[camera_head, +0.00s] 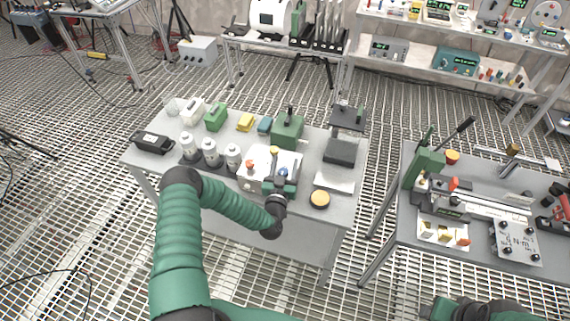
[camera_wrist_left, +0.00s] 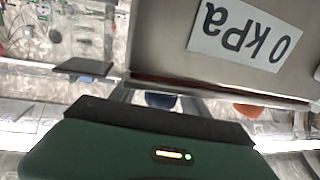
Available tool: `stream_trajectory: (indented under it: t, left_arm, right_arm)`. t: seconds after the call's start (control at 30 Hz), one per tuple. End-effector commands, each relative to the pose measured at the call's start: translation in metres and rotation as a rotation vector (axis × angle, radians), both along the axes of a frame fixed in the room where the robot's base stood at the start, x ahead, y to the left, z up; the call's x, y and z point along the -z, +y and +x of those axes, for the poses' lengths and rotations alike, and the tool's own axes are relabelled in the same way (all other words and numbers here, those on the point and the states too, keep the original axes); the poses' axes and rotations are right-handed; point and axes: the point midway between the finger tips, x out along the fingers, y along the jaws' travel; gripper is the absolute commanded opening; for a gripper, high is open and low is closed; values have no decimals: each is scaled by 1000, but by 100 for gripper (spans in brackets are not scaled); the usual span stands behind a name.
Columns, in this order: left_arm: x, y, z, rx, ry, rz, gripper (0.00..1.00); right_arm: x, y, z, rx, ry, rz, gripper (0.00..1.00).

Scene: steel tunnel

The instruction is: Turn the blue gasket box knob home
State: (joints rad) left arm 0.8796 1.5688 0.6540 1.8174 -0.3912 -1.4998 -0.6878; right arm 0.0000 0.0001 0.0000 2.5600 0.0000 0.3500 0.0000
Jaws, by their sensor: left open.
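The gasket box (camera_head: 256,178) is a pale box on the left table, with an orange-red knob (camera_head: 250,164), a yellow knob (camera_head: 274,151) and a blue knob (camera_head: 283,171) on it. My left gripper (camera_head: 281,180) is open at the box's right side, with its fingers by the blue knob. In the left wrist view the blue knob (camera_wrist_left: 160,100) shows just past the dark edge of my gripper, partly hidden; I cannot tell whether the fingers touch it. The box there bears an upside-down "0 kPa" label (camera_wrist_left: 245,35). My right gripper (camera_head: 445,309) is at the bottom right, only partly visible.
White canisters (camera_head: 210,152) stand left of the box, close to my left forearm. A green box (camera_head: 287,131) stands behind it. A yellow round button (camera_head: 320,199) lies to the right. A second table (camera_head: 410,245) with tools is further right.

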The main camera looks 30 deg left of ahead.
Motion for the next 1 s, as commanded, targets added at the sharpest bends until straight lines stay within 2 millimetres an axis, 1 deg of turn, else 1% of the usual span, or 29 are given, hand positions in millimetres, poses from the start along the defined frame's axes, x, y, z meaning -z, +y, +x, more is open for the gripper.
stream_trajectory:
  t: [0.07, 0.47, 0.77, 1.0]
  left_arm:
    - [0, 0, 0, 0, 0, 0, 53]
    - [0, 0, 0, 0, -1, 1, 0]
    - [0, 0, 0, 19, 0, 4, 0]
    - [1, -2, 1, 121, -2, 7, 0]
  right_arm:
    - [0, 0, 0, 0, 0, 0, 54]
    - [0, 0, 0, 0, 0, 0, 54]
    - [2, 0, 0, 0, 0, 0, 54]
    - [10, 0, 0, 0, 0, 0, 54]
